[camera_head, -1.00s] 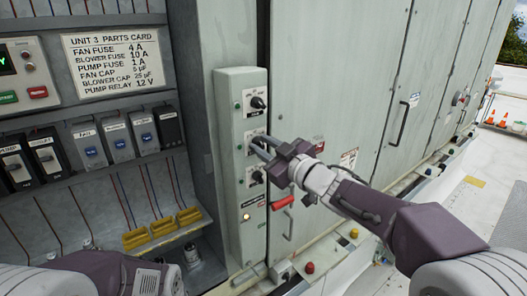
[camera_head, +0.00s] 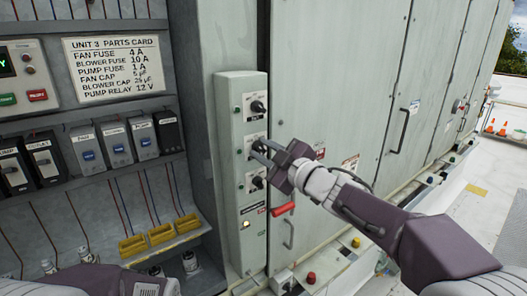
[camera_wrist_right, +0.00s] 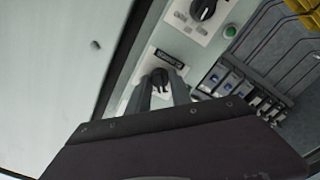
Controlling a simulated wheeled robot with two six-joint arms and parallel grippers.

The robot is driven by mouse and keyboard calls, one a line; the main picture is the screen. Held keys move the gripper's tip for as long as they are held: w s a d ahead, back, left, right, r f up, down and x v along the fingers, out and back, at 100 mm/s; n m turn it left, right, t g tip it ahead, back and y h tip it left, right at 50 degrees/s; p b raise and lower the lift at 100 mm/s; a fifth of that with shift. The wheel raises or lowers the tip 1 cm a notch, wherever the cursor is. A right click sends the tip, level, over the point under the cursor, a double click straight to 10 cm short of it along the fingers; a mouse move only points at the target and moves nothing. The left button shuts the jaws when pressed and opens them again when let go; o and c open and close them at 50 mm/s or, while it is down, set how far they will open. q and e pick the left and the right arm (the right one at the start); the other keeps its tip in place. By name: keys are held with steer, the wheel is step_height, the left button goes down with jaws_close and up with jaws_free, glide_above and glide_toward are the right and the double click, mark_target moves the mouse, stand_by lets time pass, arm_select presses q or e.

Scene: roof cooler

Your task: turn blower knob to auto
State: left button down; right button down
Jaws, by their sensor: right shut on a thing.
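A tall pale control box (camera_head: 232,200) stands beside the cabinet doors in the head view. It carries three dark knobs in a column, each on a white plate. My right gripper (camera_head: 258,149) is at the middle knob, and its fingers hide most of that knob. In the right wrist view the dark knob (camera_wrist_right: 160,77) sits between the two fingers of my right gripper (camera_wrist_right: 161,83), which is shut on it.
The top knob (camera_head: 258,107) and bottom knob (camera_head: 257,183) are close above and below. A red handle (camera_head: 283,209) sticks out low on the box's right. Relay modules (camera_head: 89,151) and yellow-ended fuse holders (camera_head: 162,234) fill the open bay at left.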

steer(key=c, duration=1.2)
jaws_free()
steer(key=shift+o, duration=0.2)
steer(key=b+v, duration=0.1)
steer(key=v, duration=0.8)
steer(key=shift+w, duration=0.1)
